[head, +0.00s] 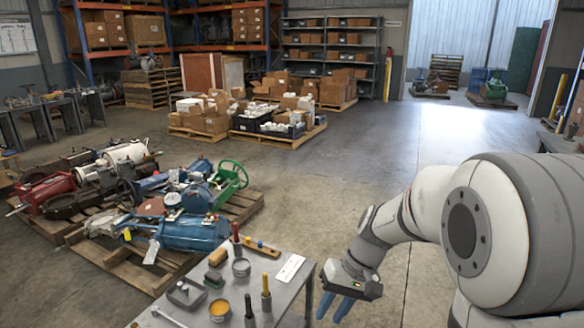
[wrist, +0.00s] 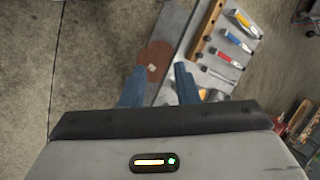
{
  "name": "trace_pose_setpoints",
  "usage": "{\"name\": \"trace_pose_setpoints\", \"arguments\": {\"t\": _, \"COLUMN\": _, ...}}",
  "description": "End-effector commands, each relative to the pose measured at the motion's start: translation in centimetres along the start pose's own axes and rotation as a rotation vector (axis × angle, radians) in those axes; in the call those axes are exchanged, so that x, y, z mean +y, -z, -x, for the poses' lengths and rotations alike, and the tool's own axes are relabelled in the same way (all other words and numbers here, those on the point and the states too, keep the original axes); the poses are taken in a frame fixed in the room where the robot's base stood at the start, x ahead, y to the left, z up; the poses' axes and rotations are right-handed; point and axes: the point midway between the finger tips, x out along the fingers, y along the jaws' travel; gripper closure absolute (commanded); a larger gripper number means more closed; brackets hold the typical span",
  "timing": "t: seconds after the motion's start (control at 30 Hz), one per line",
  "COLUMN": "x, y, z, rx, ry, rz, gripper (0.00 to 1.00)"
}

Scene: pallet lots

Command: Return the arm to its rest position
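My gripper (head: 335,308) hangs with its blue fingers pointing down, just right of the grey worktable (head: 290,269) in the head view. My arm reaches in from the right side. In the wrist view my gripper (wrist: 158,85) shows its two fingers well apart, with no object seen clasped between them. A brown rounded patch (wrist: 154,58) with a small pale mark shows beyond the fingertips; I cannot tell what it is or its height. The table's tools also show in the wrist view, to the right of the fingers.
Loaded carton pallets (head: 278,125) stand farther back. Open concrete floor (head: 340,165) lies mid-room.

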Motion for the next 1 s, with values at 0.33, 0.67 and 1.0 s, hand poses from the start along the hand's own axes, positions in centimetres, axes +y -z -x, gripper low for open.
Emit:
{"name": "trace_pose_setpoints", "arguments": {"t": 0.33, "x": -1.7, "y": -10.2, "z": 11.7, "rx": 0.215, "ry": -0.296, "rz": -0.022, "gripper": 0.72}}
{"name": "trace_pose_setpoints", "arguments": {"t": 0.67, "x": -1.4, "y": -14.6, "z": 15.3, "rx": 0.355, "ry": -0.427, "rz": -0.037, "gripper": 0.72}}
{"name": "trace_pose_setpoints", "arguments": {"t": 1.0, "x": -1.2, "y": -14.7, "z": 15.3, "rx": 0.360, "ry": -0.432, "rz": -0.038, "gripper": 0.72}}
